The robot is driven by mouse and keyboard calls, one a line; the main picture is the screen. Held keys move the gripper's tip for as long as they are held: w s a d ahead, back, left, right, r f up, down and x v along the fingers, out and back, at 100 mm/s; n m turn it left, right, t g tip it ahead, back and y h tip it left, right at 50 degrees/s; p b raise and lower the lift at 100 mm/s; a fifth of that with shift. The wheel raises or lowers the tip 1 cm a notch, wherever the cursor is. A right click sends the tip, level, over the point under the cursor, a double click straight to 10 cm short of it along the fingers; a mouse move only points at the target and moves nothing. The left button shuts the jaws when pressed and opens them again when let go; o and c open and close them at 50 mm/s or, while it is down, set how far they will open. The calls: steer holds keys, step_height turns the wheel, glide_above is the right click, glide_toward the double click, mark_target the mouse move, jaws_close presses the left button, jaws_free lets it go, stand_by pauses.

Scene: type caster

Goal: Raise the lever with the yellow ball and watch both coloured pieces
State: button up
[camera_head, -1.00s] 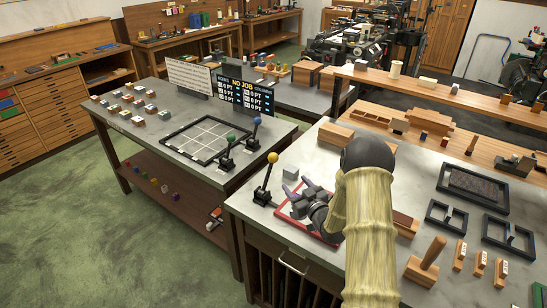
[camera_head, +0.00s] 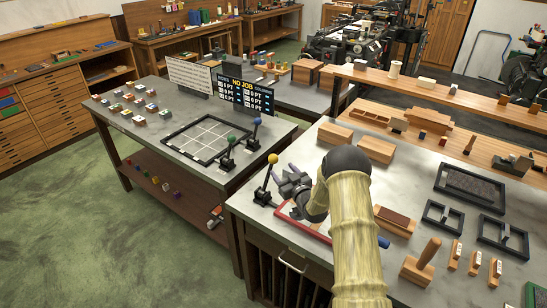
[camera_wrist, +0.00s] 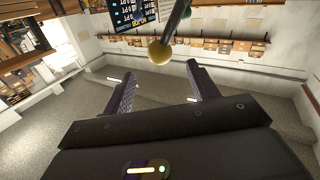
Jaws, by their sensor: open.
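The lever with the yellow ball (camera_head: 272,158) stands upright in a dark base at the near-left corner of the right-hand table. My gripper (camera_head: 287,180) is just right of its rod, with the jaws open and nothing between them that I can make out. In the wrist view the yellow ball (camera_wrist: 160,52) shows beyond the gap between the fingertips (camera_wrist: 152,80), with its dark rod running up and right. I cannot tell which items are the two coloured pieces.
A lever with a green ball (camera_head: 231,137) and one with a blue ball (camera_head: 256,121) stand on the left table beside a black grid frame (camera_head: 196,146). A red-edged frame (camera_head: 300,224) lies under my gripper. A stamp-like wooden handle (camera_head: 428,253) stands at right.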

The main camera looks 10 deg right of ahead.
mark_target(276, 162)
steer(key=shift+p+x, duration=1.25)
steer(key=shift+x, duration=3.1)
jaws_close()
